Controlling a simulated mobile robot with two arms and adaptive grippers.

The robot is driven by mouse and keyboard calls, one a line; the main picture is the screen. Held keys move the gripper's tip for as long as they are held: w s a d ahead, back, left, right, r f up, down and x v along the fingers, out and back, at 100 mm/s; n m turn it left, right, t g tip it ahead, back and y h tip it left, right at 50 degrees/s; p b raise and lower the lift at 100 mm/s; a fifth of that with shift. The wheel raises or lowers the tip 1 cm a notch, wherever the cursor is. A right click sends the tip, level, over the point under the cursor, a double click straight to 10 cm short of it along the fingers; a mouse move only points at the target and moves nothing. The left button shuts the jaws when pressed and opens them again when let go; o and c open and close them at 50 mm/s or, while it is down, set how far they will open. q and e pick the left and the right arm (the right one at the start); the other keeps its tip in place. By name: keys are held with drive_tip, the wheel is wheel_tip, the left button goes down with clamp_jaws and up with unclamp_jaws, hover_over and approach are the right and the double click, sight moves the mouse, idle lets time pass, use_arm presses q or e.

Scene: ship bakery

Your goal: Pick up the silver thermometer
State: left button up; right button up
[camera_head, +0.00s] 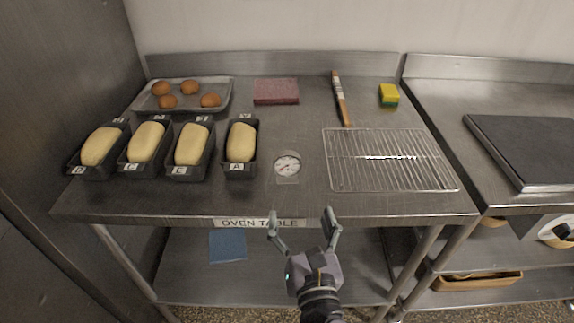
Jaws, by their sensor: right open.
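A silver thermometer (384,157) lies as a thin bright rod on the wire cooling rack (428,183), near its middle. A round dial gauge (286,166) with a white face stands on the table to the left of the rack. My right gripper (301,217) is in front of the table's front edge, below the dial gauge in the picture. Its two fingers are spread and nothing is between them. It is apart from both the rod and the gauge. My left gripper is not in view.
On the steel table (300,204) several dough-filled loaf tins (240,172) stand left of the gauge. The table between gauge and rack is clear.

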approach(288, 163)
drive_tip(key=w, duration=0.4)
drive_tip(key=shift+w+a+f+p, duration=0.2)
drive_tip(key=shift+w+a+p, duration=0.15)
drive_tip(key=shift+p, duration=0.05)
drive_tip(key=w, duration=0.4)
drive_tip(key=w+a, duration=0.1)
drive_tip(key=w, duration=0.1)
drive_tip(key=shift+w+f, duration=0.1)
drive_tip(key=shift+w, duration=0.1)
drive_tip(key=shift+s, duration=0.1)
drive_tip(key=shift+c, duration=0.6)
drive_tip(key=c, duration=1.2)
